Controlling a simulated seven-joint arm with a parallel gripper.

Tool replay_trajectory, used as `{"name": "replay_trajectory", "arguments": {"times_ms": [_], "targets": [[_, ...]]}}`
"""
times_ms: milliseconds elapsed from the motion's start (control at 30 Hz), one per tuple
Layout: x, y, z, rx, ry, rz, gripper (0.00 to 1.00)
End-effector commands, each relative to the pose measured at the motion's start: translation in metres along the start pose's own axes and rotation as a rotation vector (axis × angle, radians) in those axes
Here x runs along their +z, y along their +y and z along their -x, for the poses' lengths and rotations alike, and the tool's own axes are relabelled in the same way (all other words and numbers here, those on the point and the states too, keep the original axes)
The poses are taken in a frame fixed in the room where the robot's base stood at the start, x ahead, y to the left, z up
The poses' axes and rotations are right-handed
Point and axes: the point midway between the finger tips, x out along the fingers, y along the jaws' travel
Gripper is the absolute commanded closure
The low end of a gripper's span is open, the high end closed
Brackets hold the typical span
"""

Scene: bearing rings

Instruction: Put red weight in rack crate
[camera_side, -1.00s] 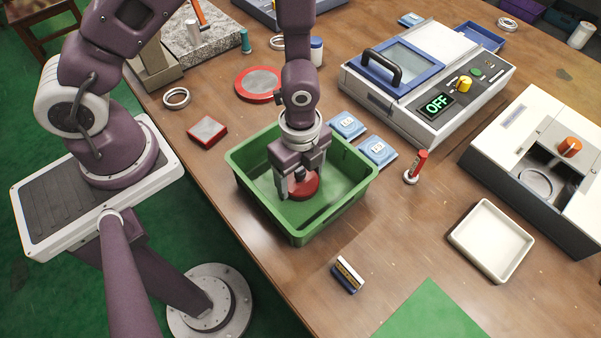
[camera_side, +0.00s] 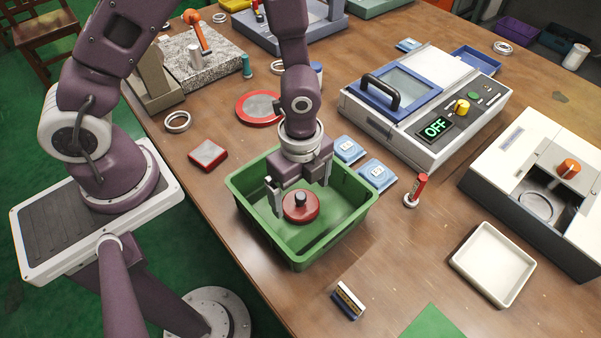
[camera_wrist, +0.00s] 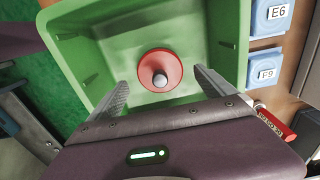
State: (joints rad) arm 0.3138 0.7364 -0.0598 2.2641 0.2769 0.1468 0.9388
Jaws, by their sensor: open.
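The red weight (camera_side: 300,207) is a round red disc with a dark knob on top. It rests upright on the floor of the green crate (camera_side: 252,223). In the wrist view the red weight (camera_wrist: 174,62) lies inside the green crate (camera_wrist: 100,92), just beyond my fingertips. My gripper (camera_side: 303,196) is open over the crate, its fingers apart on either side of the weight and not closed on it. In the wrist view my gripper (camera_wrist: 160,85) holds nothing, and the weight's knob shows clear of both fingers.
Blue labelled tiles (camera_side: 376,174) lie right of the crate. A red square (camera_side: 208,154) lies to the left. A machine reading OFF (camera_side: 436,127) and a white tray (camera_side: 492,263) stand at right. The front table is fairly clear.

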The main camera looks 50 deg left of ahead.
Motion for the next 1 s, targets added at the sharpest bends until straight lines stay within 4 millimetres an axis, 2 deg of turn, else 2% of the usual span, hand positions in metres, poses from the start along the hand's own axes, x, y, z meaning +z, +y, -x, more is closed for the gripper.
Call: {"name": "replay_trajectory", "arguments": {"times_ms": [100,233,333,533,600,667,767,800,900,1000], "targets": [[0.000,-0.002,0.034,-0.008,0.004,0.002,0.06],[0.000,-0.001,0.064,-0.006,0.002,0.001,0.06],[0.000,-0.001,0.078,-0.003,0.001,0.002,0.06],[0.001,0.000,0.087,-0.002,-0.001,0.004,0.06],[0.006,-0.002,0.098,-0.024,-0.004,0.052,0.06],[0.016,-0.003,0.119,-0.065,-0.007,0.156,0.06],[0.044,0.004,0.173,-0.169,0.007,0.450,0.06],[0.056,0.013,0.194,-0.211,0.026,0.592,0.06],[0.080,0.043,0.239,-0.304,0.110,0.943,0.06],[0.093,0.076,0.266,-0.361,0.225,1.238,0.06]]}}
